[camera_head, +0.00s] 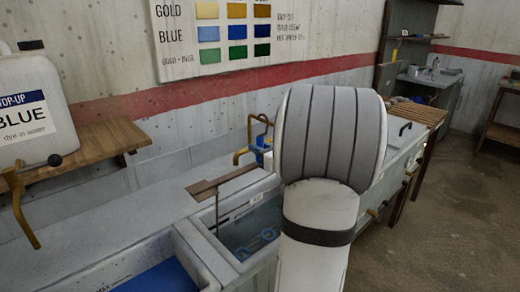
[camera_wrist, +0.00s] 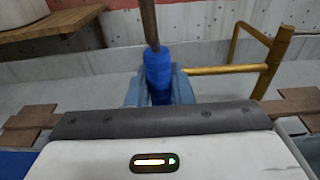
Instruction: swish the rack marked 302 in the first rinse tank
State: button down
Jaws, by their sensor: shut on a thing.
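In the wrist view my gripper (camera_wrist: 160,88) is shut on a blue grip (camera_wrist: 157,62) on a dark upright rod. I take this as the rack's handle; no 302 mark is readable. Brown bar ends show left (camera_wrist: 32,122) and right (camera_wrist: 290,106) of my gripper. In the head view a brown bar (camera_head: 222,180) lies over a tank, with a thin dark rod hanging from it. The tank (camera_head: 228,254) holds clear liquid, with blue pieces (camera_head: 266,238) low inside. My arm hides the gripper tips and most of the rack there.
A tank with blue liquid (camera_head: 160,278) is at front left. Yellow pipework (camera_head: 241,156) stands near the wall behind. A blue dye jug (camera_head: 35,110) sits on a wooden shelf (camera_head: 90,150). A slatted wooden surface (camera_head: 420,112) and a sink (camera_head: 432,76) lie farther right.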

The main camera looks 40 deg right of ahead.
jog(key=r+p, duration=0.3)
jog(key=r, duration=0.2)
jog(key=s+r+p, duration=0.1)
jog(key=r+p, duration=0.3)
jog(key=r, duration=0.2)
jog(key=r+p, duration=0.4)
jog(key=r, duration=0.1)
jog(key=shift+s+r, duration=0.15)
jog(key=shift+s, duration=0.25)
jog(key=shift+d, duration=0.1)
